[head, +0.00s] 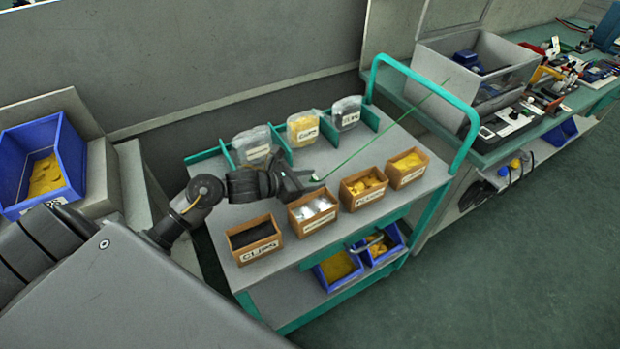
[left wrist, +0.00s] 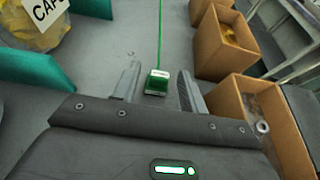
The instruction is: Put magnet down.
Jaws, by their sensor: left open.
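The magnet (left wrist: 157,82) is a small green and white block. In the left wrist view it sits between the two spread fingers of my left gripper (left wrist: 158,85), with a gap on each side. It also shows as a small green and white spot in the head view (head: 316,178), at the gripper's tip. A thin green line (head: 385,132) runs from it up and to the right. My left gripper (head: 304,183) is open over the grey top of the cart (head: 345,160). Whether the magnet touches the cart top is hard to tell. My right gripper is not in view.
Several labelled cardboard bins, including a dark-filled one (head: 254,238) and one with metal parts (head: 313,211), line the cart's front. Bags, one yellow (head: 303,129), stand between green dividers at the back. A green handle (head: 425,78) rises at the right end. Free cart top lies between the rows.

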